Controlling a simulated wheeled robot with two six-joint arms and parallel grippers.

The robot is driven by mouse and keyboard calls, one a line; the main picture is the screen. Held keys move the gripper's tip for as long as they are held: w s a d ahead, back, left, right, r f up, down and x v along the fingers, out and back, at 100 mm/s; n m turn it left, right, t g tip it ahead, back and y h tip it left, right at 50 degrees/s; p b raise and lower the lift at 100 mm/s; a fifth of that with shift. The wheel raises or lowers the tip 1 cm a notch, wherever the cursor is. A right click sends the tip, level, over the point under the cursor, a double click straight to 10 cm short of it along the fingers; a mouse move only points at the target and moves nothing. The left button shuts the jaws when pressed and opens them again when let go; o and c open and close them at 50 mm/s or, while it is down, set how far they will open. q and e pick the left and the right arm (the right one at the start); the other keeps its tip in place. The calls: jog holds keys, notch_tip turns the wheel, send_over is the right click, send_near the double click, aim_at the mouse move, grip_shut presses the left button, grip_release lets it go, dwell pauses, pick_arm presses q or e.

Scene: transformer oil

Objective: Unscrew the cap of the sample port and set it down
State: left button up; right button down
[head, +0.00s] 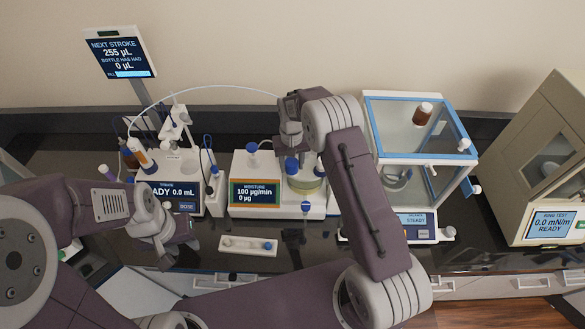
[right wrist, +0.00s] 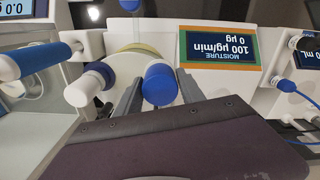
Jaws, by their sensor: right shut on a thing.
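The moisture titrator (head: 235,208) stands mid-bench with a glass vessel (head: 308,184) of yellowish liquid on top. A blue cap (head: 291,165) shows at the back left of the vessel; in the right wrist view the blue cap (right wrist: 160,85) sits between my two fingers. My right gripper (right wrist: 158,92) is shut on this cap, over the vessel. Whether the cap is still seated on its port cannot be told. My left gripper (head: 185,238) hangs at the left, by the bench front, away from the vessel; its finger opening is unclear.
A white-and-blue fitting (right wrist: 88,86) stands beside the cap. A white tray (head: 232,250) lies in front of the titrator. A dosing unit (head: 188,190) stands left, a glass-walled balance (head: 425,100) right, a ring-test cabinet (head: 550,190) far right.

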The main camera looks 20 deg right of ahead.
jog(key=shift+r+p, duration=2.45)
jog(key=shift+r, duration=1.1)
